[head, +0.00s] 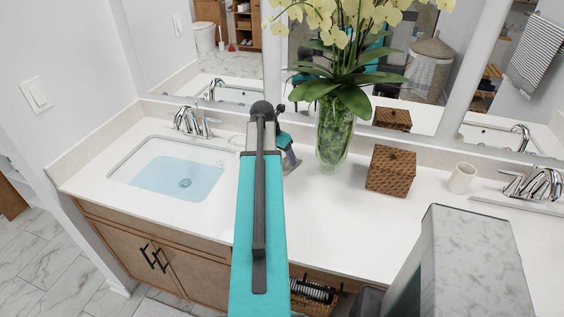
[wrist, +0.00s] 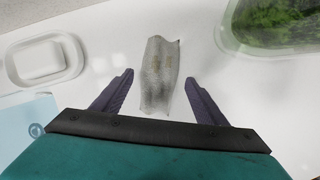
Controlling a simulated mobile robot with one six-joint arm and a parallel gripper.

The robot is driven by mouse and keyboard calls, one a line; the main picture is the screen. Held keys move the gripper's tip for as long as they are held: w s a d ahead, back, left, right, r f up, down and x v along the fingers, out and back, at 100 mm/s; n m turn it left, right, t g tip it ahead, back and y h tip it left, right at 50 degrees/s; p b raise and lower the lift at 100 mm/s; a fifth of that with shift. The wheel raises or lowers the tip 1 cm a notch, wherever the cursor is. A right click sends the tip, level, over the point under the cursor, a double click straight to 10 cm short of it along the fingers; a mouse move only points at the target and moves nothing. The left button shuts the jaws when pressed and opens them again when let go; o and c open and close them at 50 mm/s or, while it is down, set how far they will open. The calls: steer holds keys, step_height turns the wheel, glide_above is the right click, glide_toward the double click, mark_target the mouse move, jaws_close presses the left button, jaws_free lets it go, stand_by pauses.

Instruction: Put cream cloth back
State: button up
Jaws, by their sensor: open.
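The cream cloth (wrist: 160,75) looks like a pale grey-cream, crumpled upright strip in the wrist view. It lies on the white counter between and just beyond the fingertips of my gripper (wrist: 158,88). The two purple fingers are apart, one on each side of it, with gaps showing, so it is not gripped. In the head view my gripper (head: 290,158) is low over the counter, between the basin and the vase. My arm hides most of that spot, and I cannot make out the cloth there.
A glass vase (head: 332,135) of orchids stands close on the right, also in the wrist view (wrist: 275,22). A woven box (head: 391,170) and white cup (head: 462,178) stand farther right. A water-filled basin (head: 178,176) lies left. A soap dish (wrist: 45,60) is left of the cloth.

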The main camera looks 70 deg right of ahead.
steer(key=b+v, duration=0.1)
steer(key=v, duration=0.8)
steer(key=shift+r+b, duration=0.15)
steer(key=shift+b, duration=0.25)
stand_by(0.6)
